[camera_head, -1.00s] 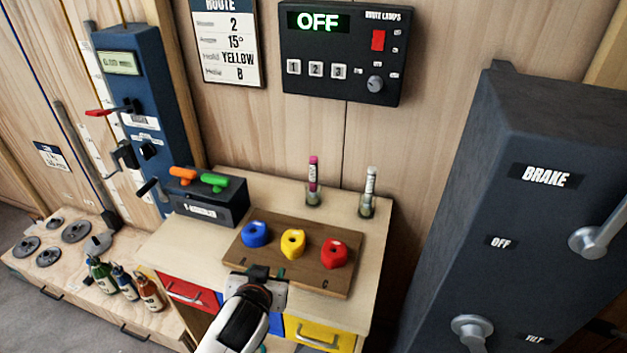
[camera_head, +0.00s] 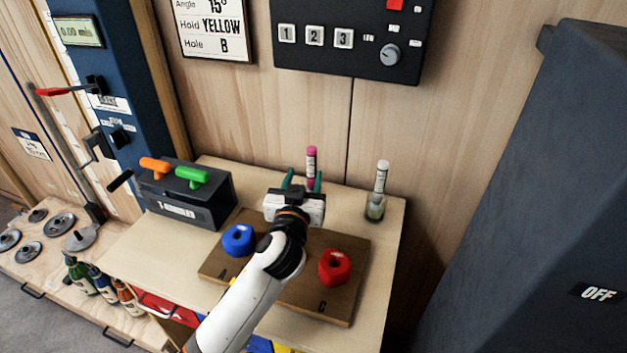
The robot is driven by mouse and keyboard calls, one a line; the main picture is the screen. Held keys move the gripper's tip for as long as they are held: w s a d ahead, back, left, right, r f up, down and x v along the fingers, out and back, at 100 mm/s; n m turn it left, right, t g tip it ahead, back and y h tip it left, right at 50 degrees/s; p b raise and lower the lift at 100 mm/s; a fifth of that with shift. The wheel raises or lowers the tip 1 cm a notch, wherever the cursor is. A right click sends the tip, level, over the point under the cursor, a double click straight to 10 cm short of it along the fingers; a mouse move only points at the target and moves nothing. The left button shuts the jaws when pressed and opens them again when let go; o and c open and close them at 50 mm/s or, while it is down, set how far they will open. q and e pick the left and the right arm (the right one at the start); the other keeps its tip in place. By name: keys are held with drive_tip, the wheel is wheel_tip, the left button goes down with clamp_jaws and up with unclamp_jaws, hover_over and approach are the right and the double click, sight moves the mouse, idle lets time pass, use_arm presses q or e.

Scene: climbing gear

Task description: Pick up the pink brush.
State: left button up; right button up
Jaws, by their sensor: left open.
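The pink brush (camera_head: 311,164) stands upright at the back of the wooden bench top, near the wall. Its lower part and its holder are hidden behind my left gripper. My left gripper (camera_head: 301,181) is open, its two green-tipped fingers pointing toward the brush. The brush shows between or just behind the fingertips; I cannot tell whether they touch it. My right gripper is not in view.
The hold board (camera_head: 342,241) carries a blue hold (camera_head: 239,240) and a red hold (camera_head: 334,267). A dark box (camera_head: 186,205) with orange and green handles stands left.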

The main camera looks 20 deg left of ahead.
sight(311, 160)
use_arm(q)
drive_tip(key=w, duration=0.2)
drive_tip(key=w+f, duration=0.1)
drive_tip(key=w, duration=0.1)
drive_tip(key=w+p, duration=0.1)
drive_tip(key=w, duration=0.2)
drive_tip(key=shift+a+f, duration=0.15)
drive_tip(key=shift+a, duration=0.25)
drive_tip(key=shift+w, duration=0.3)
drive_tip(key=w, duration=0.3)
drive_tip(key=w+a+p, duration=0.1)
drive_tip(key=shift+w+f, duration=0.3)
drive_tip(key=shift+f, duration=0.05)
drive_tip(key=shift+w+f, duration=0.1)
drive_tip(key=shift+w, duration=0.35)
clamp_jaws()
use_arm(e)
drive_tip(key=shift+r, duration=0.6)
